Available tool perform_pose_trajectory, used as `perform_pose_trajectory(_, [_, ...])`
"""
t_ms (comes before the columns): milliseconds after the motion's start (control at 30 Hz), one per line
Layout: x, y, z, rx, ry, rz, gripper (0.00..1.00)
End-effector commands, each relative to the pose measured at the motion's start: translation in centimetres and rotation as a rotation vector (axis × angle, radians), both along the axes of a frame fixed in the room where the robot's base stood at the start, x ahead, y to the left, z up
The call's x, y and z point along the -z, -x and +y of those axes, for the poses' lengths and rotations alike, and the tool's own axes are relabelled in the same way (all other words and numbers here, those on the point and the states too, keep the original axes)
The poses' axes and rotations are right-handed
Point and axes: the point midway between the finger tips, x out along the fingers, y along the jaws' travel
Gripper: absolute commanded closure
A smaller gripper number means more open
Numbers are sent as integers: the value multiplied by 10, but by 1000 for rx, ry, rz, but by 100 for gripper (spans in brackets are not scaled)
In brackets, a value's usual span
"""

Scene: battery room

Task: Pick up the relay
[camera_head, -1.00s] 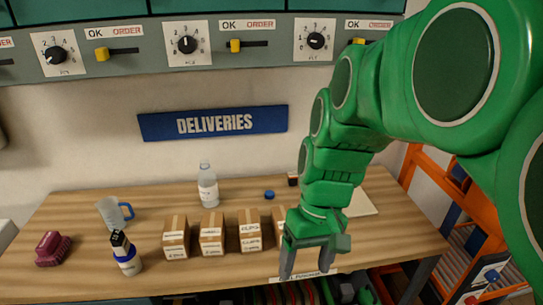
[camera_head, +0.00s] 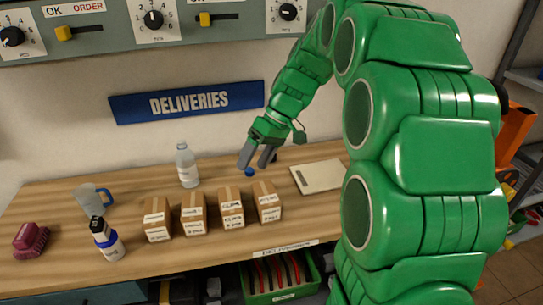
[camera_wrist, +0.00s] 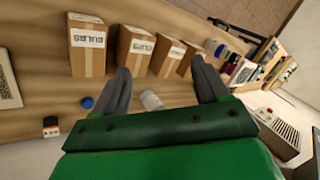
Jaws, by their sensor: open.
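A small black block (camera_wrist: 51,127) with a pale and red face lies on the wooden table (camera_wrist: 25,60) at the lower left of the wrist view; it looks like the relay, but I cannot read its label. In the head view only a dark bit of it (camera_head: 274,158) shows beside my gripper. My gripper (camera_head: 256,164) is open and empty above the back of the table, close to a blue cap (camera_head: 249,172). In the wrist view the fingers (camera_wrist: 162,68) are spread apart, with the block outside them to the left.
Several labelled cardboard boxes (camera_head: 231,208) stand in a row in front. A pale flat panel (camera_head: 320,176) lies to the right.

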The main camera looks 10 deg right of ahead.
Motion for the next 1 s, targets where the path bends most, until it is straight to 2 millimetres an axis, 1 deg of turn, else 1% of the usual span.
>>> perform_pose_trajectory(33, [3, -13, -3, -11, -17, -13, 26])
perform_pose_trajectory(100, [6, -29, -5, -30, -46, -34, 26])
perform_pose_trajectory(500, [29, -114, -26, -133, -192, -179, 26])
perform_pose_trajectory(700, [44, -153, -41, -181, -256, -264, 26])
perform_pose_trajectory(867, [59, -182, -55, -218, -303, -336, 26])
perform_pose_trajectory(1000, [74, -205, -68, -251, -340, -402, 26])
